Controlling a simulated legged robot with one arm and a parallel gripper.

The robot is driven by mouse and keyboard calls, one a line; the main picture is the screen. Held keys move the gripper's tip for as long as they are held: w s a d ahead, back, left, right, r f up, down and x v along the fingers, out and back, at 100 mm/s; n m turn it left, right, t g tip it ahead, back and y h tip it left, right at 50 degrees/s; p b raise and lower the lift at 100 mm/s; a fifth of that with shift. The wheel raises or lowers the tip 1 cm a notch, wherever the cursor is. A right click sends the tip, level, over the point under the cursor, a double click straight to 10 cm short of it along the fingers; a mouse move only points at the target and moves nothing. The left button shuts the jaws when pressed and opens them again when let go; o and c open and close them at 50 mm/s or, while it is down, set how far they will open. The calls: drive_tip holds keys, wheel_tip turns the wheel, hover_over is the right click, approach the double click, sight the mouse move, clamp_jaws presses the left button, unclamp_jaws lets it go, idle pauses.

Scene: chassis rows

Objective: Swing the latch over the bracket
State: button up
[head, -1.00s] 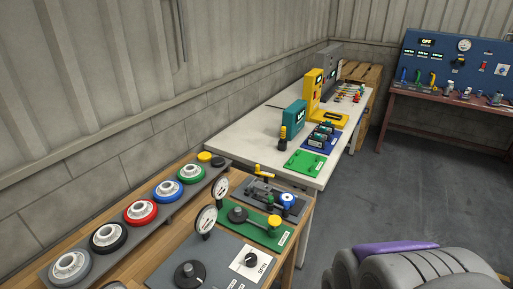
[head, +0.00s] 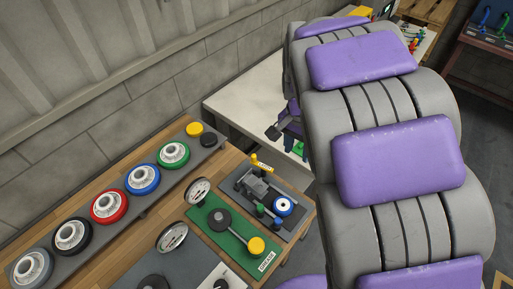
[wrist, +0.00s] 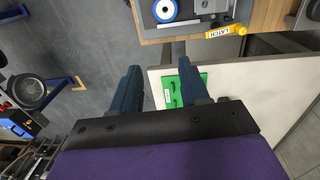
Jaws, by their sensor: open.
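The latch (head: 262,163) shows its yellow handle at the back edge of a dark grey plate on the wooden bench. In the wrist view the yellow handle (wrist: 225,32), marked LATCH, lies near the bench edge at the top. Grey metal parts (head: 253,186) stand on the same plate; I cannot tell which is the bracket. My gripper (head: 286,134) is partly hidden behind my arm, over the white table beyond the latch. In the wrist view my gripper (wrist: 163,76) has its two dark blue fingers wide apart, with nothing between them, and is apart from the handle.
A blue-rimmed wheel (head: 283,205) sits on the latch plate. A green plate (head: 223,238) with a yellow knob lies nearer. Several coloured wheels stand in a row (head: 143,180) at left. The white table (head: 258,100) has a small green plate (wrist: 183,88). My arm hides the right side.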

drive_tip(key=w+a+f+m+p, duration=0.3)
drive_tip(key=w+a+f+p, duration=0.1)
drive_tip(key=w+a, duration=0.8)
drive_tip(key=b, duration=0.2)
hover_over(253, 154)
wheel_tip(253, 154, down, 7)
drive_tip(key=shift+t+y, duration=0.3)
wheel_tip(253, 154, down, 10)
drive_tip(key=shift+s+d+b, duration=0.15)
drive_tip(key=shift+b, duration=0.45)
drive_tip(key=shift+a+f, duration=0.3)
drive_tip(key=shift+f, duration=0.2)
drive_tip(key=shift+d, duration=0.15)
drive_tip(key=shift+d, duration=0.15)
drive_tip(key=shift+c, duration=1.2)
clamp_jaws()
